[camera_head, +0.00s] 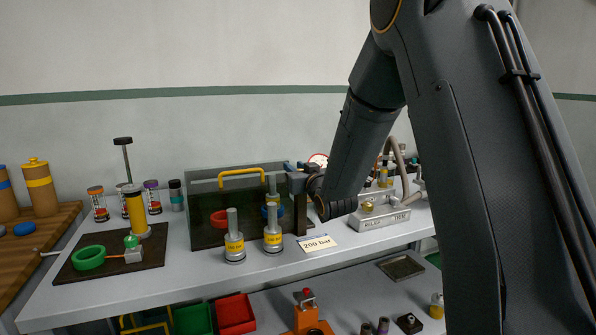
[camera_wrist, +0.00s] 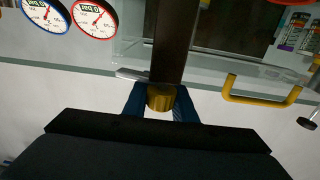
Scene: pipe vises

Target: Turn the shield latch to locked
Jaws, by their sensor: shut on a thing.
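The shield (camera_head: 203,192) is a dark see-through box with a yellow handle (camera_head: 242,173) on the bench. The handle also shows in the wrist view (camera_wrist: 262,98). A dark upright post (camera_head: 299,214) stands at its right end and also shows in the wrist view (camera_wrist: 171,42). A brass knob (camera_wrist: 161,98), apparently the latch's, sits at the end of this post. My gripper (camera_wrist: 160,93) has its blue fingers on both sides of the knob and is shut on it. In the head view my gripper (camera_head: 297,180) is partly hidden by my arm, and the knob cannot be made out.
Two grey cylinders with yellow labels (camera_head: 235,247) stand before the shield. A "200 bar" card (camera_head: 317,243) lies beside them. A metal manifold block (camera_head: 378,218) with a hose is at right. Dial gauges (camera_wrist: 94,18) are near my gripper. A brown mat (camera_head: 107,262) holds a green ring.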

